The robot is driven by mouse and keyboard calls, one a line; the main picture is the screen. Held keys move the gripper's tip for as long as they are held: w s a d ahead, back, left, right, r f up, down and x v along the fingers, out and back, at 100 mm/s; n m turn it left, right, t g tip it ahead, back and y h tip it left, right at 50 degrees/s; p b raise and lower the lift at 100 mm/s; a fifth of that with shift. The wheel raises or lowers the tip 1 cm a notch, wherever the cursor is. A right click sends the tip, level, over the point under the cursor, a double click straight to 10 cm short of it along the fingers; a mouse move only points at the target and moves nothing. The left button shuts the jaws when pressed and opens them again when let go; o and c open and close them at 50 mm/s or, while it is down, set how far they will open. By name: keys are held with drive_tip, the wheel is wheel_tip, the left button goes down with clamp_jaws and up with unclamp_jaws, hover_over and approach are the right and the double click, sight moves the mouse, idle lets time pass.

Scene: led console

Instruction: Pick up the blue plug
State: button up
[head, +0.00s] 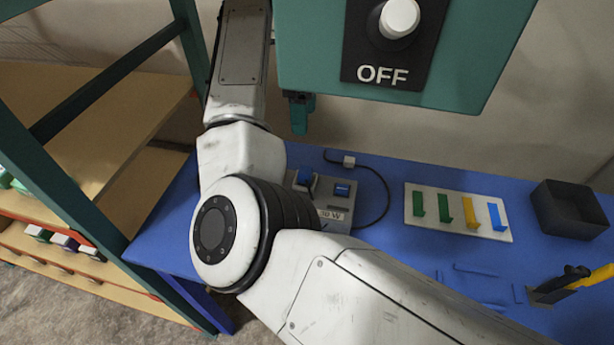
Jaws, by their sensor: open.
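A grey console (335,227) marked "30 W" stands on the blue table, partly hidden behind my arm. A small blue block (307,180) stands up on its left part, and a flat blue piece (342,190) lies to the right of it. A white plate (455,228) holds upright green, yellow and blue pieces in a row; the blue piece (497,217) is at its right end. I cannot tell for certain which blue item is the plug. My arm crosses in front of the table and rises out of the top of the picture. My gripper is not visible.
A teal box (300,80) with a white knob (399,18) and the word OFF hangs above the table. A black cable (385,190) curves behind the console. A dark open bin (568,210) is at the right. A wooden shelf (100,130) stands left.

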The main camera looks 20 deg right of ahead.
drive_tip(key=b, duration=0.5)
hover_over(305, 170)
wheel_tip(305, 170, down, 6)
wheel_tip(305, 170, down, 5)
drive_tip(key=shift+w+d+r, duration=0.1)
drive_tip(key=shift+w+r, duration=0.05)
drive_tip(key=shift+f+p, duration=0.6)
drive_tip(key=shift+f, duration=2.1)
drive_tip(key=c, duration=1.1)
drive_tip(key=shift+r, duration=0.1)
drive_tip(key=shift+c, duration=0.2)
